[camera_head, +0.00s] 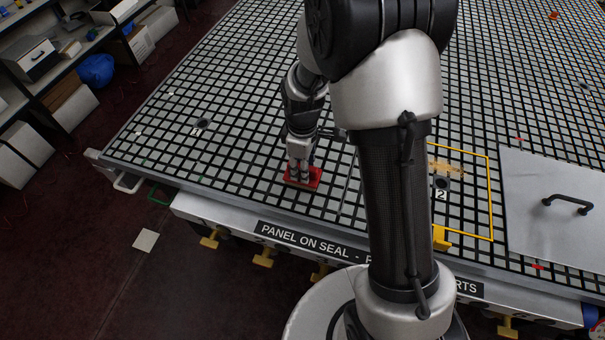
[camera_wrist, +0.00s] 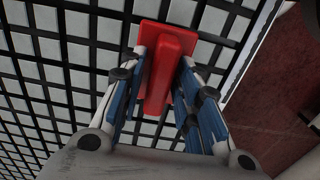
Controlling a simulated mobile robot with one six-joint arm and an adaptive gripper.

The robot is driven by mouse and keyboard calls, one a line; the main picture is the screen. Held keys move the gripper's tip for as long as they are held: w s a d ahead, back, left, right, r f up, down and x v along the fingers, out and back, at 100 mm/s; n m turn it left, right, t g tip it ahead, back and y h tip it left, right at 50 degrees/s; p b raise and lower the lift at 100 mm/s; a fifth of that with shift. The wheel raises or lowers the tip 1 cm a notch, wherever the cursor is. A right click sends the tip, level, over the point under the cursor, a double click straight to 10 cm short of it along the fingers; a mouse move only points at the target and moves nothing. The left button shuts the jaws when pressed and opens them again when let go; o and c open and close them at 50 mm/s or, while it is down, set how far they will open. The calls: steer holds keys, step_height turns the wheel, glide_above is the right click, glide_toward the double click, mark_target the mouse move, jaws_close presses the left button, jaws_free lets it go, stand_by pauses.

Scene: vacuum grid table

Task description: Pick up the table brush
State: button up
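The table brush is a red block with a raised grip (camera_head: 303,178), lying on the grid table near its front edge. In the wrist view the brush (camera_wrist: 167,68) lies at the upper middle, its raised grip between my fingers. My gripper (camera_head: 300,172) points down over the brush. In the wrist view my gripper (camera_wrist: 163,68) has one blue-padded finger on each side of the grip, with the tips close to it. I cannot tell whether the pads touch or press it. The brush appears to rest on the table, and its underside is hidden.
The grid table (camera_head: 240,110) is mostly clear around the brush. A grey panel with a black handle (camera_head: 553,205) lies at the right, beside a yellow outline (camera_head: 490,200). Yellow clamps (camera_head: 263,257) stick out below the front edge. Shelves (camera_head: 60,50) stand at the left.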

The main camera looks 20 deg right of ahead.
jaws_close()
steer(key=shift+r, duration=0.1)
stand_by(0.3)
step_height(320, 180, up, 20)
steer(key=p, duration=0.6)
steer(key=shift+c, duration=1.3)
jaws_free()
jaws_close()
